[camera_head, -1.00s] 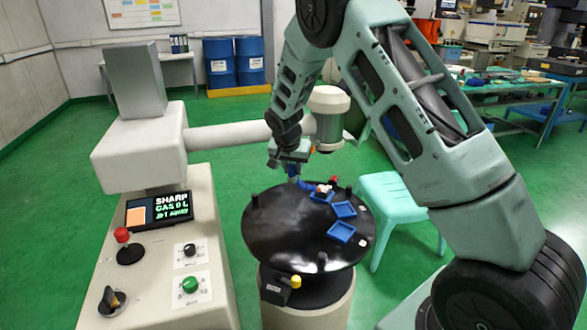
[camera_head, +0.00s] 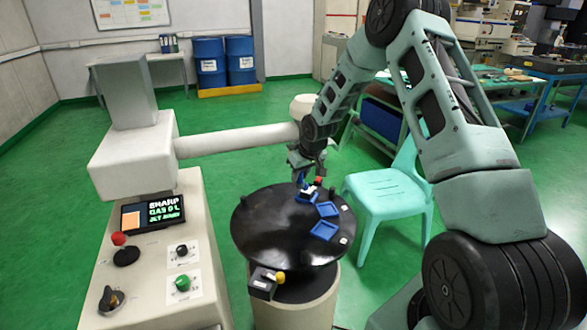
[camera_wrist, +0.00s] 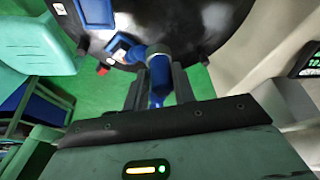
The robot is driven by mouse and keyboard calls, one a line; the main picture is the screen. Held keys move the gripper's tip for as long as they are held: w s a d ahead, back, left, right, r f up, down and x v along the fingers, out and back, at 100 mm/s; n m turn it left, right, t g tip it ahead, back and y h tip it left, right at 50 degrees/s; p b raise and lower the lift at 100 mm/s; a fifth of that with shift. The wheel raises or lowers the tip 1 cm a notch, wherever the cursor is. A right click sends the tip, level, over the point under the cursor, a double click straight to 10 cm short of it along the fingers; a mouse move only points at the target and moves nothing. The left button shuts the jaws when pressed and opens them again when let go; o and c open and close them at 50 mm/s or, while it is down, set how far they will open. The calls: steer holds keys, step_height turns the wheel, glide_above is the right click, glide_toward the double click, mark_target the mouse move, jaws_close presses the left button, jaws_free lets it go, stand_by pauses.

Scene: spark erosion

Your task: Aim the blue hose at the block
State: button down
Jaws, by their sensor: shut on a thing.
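My gripper (camera_wrist: 158,84) is shut on the blue hose (camera_wrist: 159,70) in the wrist view, with the hose between its two dark fingers. In the head view my gripper (camera_head: 305,172) is above the far side of the round black table (camera_head: 265,230), and a short piece of the blue hose (camera_head: 302,180) shows below it. A small pale block (camera_head: 309,190) sits in the farthest blue tray, just below and right of the hose. The exact direction of the hose tip is unclear.
Two empty blue trays (camera_head: 324,231) lie on the black table. A small red object (camera_head: 318,181) is beside the block. A machine console (camera_head: 150,255) with a horizontal arm (camera_head: 235,141) stands left. A turquoise chair (camera_head: 385,195) stands close right of the table.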

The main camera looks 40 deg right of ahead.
steer(key=shift+s+d+r+n+y+p, duration=0.15)
steer(key=shift+d+n+y+p, duration=0.35)
steer(key=shift+n+p, duration=0.45)
steer(key=shift+d, duration=0.1)
steer(key=shift+n, duration=0.25)
steer(key=c, duration=1.3)
jaws_free()
steer(key=shift+o, duration=0.2)
steer(key=shift+d, duration=0.1)
steer(key=shift+s, duration=0.1)
steer(key=b+v, duration=0.1)
steer(key=v, duration=1.6)
steer(key=shift+b, duration=0.4)
